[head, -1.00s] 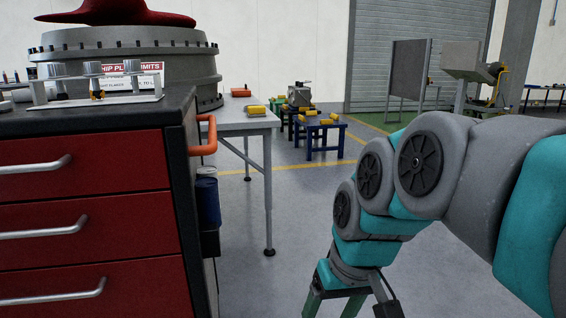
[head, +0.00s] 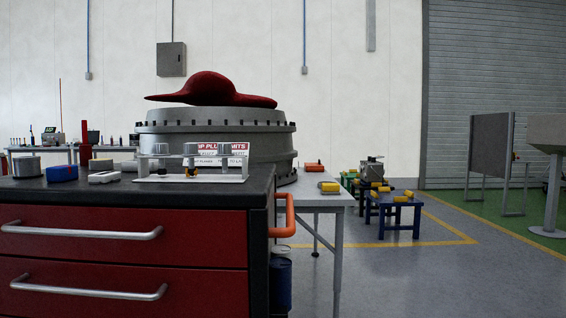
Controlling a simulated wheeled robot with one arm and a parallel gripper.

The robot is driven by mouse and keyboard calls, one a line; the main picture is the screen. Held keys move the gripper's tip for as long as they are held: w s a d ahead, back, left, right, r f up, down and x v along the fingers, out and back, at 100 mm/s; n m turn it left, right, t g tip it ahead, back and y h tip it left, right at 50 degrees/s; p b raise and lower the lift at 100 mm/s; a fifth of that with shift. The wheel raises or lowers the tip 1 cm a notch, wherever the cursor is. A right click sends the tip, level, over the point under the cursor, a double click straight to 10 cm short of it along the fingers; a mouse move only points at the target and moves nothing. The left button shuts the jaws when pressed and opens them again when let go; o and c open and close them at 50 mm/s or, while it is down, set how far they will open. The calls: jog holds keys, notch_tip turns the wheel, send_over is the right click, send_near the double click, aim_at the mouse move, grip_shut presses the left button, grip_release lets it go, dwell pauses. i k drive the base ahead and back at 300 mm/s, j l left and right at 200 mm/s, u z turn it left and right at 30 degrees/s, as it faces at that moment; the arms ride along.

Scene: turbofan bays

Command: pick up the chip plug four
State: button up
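A light-coloured rack (head: 205,178) stands on the dark top of a red drawer cabinet (head: 130,240), left of the picture's middle. It holds a few clear or grey cylinders. A small dark and orange piece (head: 192,171) sits low at its middle. I cannot tell which of these pieces, if any, is chip plug four. A white sign with a red heading about plug limits (head: 232,160) stands behind the rack, partly hidden by it. My gripper is not in view.
On the cabinet top are also a blue block (head: 62,173), a grey round tin (head: 27,167) and a white piece (head: 104,177). An orange handle (head: 285,213) juts from its right side. A grey table (head: 325,200) stands behind. The floor (head: 430,265) at right is clear.

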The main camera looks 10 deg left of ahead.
aim_at(189, 150)
jog(key=u, duration=1.4)
